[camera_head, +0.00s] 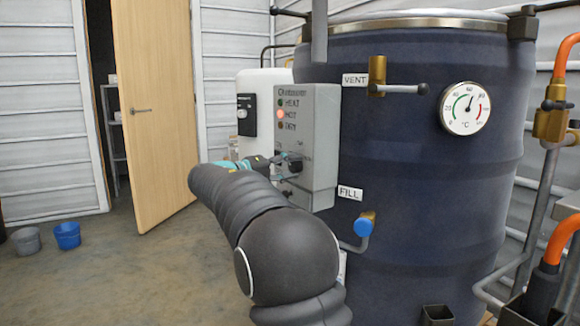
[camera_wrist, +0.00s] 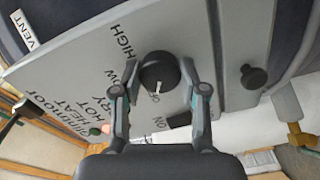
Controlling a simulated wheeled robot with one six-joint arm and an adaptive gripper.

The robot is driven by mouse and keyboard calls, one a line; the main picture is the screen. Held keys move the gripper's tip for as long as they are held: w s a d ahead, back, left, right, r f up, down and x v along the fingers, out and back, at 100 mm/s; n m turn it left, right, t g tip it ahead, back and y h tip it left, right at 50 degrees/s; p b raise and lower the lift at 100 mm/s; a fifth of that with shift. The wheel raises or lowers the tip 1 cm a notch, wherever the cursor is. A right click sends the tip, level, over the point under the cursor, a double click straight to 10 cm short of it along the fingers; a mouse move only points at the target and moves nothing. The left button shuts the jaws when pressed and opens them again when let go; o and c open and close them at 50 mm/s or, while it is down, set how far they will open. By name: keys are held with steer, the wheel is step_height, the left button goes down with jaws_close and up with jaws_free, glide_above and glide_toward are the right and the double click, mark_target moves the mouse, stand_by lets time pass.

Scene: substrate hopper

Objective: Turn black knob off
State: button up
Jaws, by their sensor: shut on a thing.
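The black knob (camera_wrist: 158,70) is on the sloping face of the grey control box (camera_head: 322,130). In the wrist view its white mark points down toward a small label, partly hidden, that seems to read OFF. LOW and HIGH are printed above and to the left of the knob. My gripper (camera_wrist: 160,82) has one finger on each side of the knob and is shut on it. In the head view my gripper (camera_head: 282,162) reaches the box face from the left, and the knob is small and partly hidden there.
A second black knob (camera_wrist: 254,77) and a black switch (camera_wrist: 179,120) near ON are close by. The HOT lamp (camera_head: 281,114) glows red. The big dark drum (camera_head: 420,170) with the FILL valve (camera_head: 364,224) stands right of the box. Open floor (camera_head: 110,270) lies left.

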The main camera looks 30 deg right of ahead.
steer(key=o, duration=1.1)
steer(key=shift+o, duration=0.2)
steer(key=s+a, duration=0.1)
steer(key=a, duration=1.1)
steer(key=shift+s, duration=0.3)
